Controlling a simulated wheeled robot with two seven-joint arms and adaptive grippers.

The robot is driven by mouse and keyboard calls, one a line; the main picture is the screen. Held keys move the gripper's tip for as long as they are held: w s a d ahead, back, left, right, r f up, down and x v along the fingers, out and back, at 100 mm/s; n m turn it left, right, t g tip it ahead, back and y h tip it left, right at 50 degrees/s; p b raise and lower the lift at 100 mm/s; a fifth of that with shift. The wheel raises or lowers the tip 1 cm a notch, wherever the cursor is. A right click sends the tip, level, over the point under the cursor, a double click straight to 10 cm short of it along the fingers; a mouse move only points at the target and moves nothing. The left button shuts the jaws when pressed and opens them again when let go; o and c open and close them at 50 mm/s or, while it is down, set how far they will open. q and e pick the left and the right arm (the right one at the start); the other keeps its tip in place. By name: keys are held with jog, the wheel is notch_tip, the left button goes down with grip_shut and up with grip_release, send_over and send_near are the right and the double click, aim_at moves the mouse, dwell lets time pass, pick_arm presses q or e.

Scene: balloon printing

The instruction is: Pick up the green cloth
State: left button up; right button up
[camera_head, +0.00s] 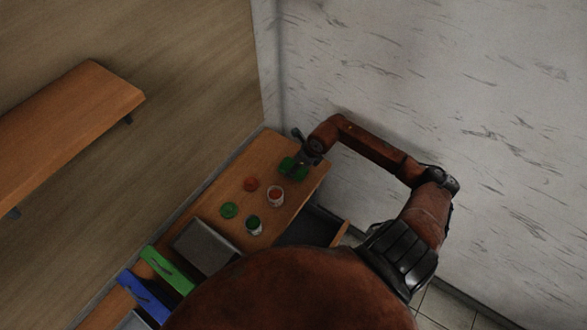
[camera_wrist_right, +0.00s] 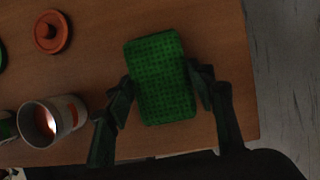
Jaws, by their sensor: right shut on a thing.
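The green cloth (camera_wrist_right: 162,77) is a rectangular, textured green block in the right wrist view, above the wooden tabletop. My right gripper (camera_wrist_right: 160,86) has a finger on each long side of it and is shut on it. Whether the cloth touches the table I cannot tell. In the head view the green cloth (camera_head: 290,166) shows at the far end of the table, partly hidden by my right gripper (camera_head: 297,161). My left gripper is not in view.
On the wooden table (camera_head: 262,158) stand an open can with orange contents (camera_head: 275,196) and one with green contents (camera_head: 253,225), beside an orange lid (camera_head: 250,184) and a green lid (camera_head: 229,210). A grey tray-like object (camera_head: 205,246) and green and blue holders (camera_head: 167,269) are nearer. A wall borders the table.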

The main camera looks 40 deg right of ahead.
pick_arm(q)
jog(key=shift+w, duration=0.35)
pick_arm(e)
jog(key=shift+r, duration=0.1)
jog(key=shift+c, duration=0.5)
